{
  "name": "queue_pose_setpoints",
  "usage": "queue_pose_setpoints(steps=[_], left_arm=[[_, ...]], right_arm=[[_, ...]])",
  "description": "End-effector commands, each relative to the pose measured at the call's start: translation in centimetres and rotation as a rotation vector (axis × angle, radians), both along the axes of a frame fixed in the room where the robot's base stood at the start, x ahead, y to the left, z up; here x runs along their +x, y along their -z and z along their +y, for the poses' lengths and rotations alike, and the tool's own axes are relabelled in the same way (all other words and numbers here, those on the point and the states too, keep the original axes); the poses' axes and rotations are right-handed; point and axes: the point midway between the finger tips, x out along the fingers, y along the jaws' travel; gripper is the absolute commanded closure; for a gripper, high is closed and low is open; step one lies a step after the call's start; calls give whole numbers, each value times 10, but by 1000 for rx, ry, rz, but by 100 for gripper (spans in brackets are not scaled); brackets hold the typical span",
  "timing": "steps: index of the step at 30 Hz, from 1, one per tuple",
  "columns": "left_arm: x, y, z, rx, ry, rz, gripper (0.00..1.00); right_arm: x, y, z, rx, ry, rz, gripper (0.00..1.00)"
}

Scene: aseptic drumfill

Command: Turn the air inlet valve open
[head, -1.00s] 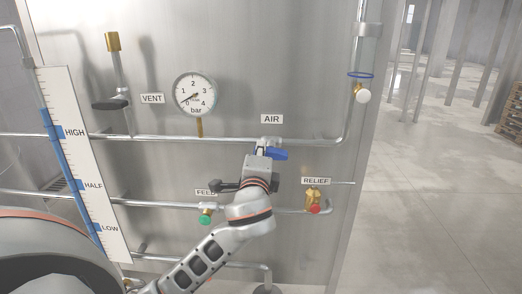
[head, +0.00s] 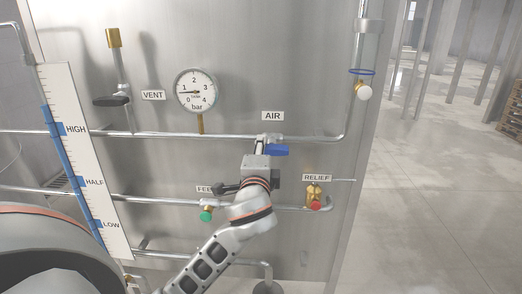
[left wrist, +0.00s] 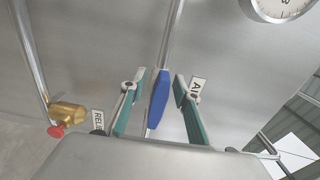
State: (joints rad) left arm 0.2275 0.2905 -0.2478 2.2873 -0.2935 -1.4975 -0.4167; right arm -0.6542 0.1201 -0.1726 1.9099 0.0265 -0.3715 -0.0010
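The air inlet valve has a blue lever handle (head: 278,150) on the pipe below the AIR label (head: 272,116). In the head view the lever points right, roughly along the horizontal pipe. My left gripper (head: 262,150) is at the valve, its fingertips largely hidden. In the left wrist view, the blue handle (left wrist: 159,98) lies between the two teal-padded fingers of my left gripper (left wrist: 158,88). The fingers are apart, with a gap on each side of the handle. The pressure gauge (head: 196,91) has its needle pointing left, near 1. My right gripper is not in view.
Near the valve are the FEED valve with a green knob (head: 206,216) and the brass RELIEF valve (head: 314,194). The VENT valve (head: 112,101) and a level scale (head: 88,160) are to the left. Pipes cross the steel wall. Open floor lies at right.

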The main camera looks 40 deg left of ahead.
Motion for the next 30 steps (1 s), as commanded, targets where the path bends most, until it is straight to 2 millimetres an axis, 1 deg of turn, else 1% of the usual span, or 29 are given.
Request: queue_pose_setpoints(steps=[8, 11, 14, 21, 25, 30], left_arm=[[-1, -2, 0, 2, -1, -3, 69], [-5, -1, -3, 1, 0, -2, 69], [-16, -1, -10, -1, 0, -2, 69], [-49, 0, -30, -2, 1, -1, 69], [-60, -1, -36, 1, 0, -1, 69], [-64, -1, -39, 1, -1, -2, 69]], right_arm=[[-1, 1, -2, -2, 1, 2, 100], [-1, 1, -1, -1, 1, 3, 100], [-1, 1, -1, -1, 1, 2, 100], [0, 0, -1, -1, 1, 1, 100], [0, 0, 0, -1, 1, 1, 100], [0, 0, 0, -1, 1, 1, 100]])
